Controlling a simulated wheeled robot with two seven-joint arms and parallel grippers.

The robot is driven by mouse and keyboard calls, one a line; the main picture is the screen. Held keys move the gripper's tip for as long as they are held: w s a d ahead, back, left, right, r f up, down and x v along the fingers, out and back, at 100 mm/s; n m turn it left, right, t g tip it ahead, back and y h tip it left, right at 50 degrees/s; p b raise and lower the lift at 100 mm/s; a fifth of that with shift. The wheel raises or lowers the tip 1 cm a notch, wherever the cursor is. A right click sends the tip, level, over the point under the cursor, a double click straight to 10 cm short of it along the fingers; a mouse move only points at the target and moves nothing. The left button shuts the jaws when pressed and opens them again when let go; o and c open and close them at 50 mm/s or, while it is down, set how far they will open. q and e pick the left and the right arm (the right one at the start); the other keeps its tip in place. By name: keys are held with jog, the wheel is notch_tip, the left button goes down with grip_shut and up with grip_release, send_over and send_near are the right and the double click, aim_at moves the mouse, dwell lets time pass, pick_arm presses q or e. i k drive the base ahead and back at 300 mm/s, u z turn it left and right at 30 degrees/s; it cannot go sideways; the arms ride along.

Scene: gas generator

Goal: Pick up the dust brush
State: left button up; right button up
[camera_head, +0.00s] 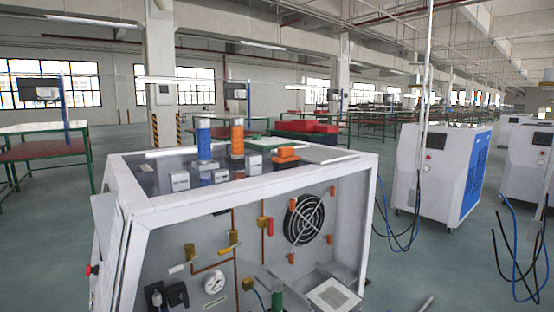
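I cannot make out a dust brush for certain. The gas generator (245,190) stands close in front of me, a white cabinet with an open front. Its top carries a blue cylinder (204,142), an orange cylinder (237,138), small grey boxes (181,181), an orange block (286,152) and a long white bar (188,151). Inside are a fan (304,220), a gauge (214,283), copper pipes and yellow and orange fittings. A green part (277,301) is cut off at the bottom edge. Neither of my grippers is in view.
White and blue cabinets (440,175) with hanging cables (397,240) stand at the right. Red-topped benches with green legs (42,150) stand at the left. Red boxes (306,131) are behind the generator. The floor at the left between bench and generator is clear.

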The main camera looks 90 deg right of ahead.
aim_at(286, 158)
jog(key=z, duration=2.2)
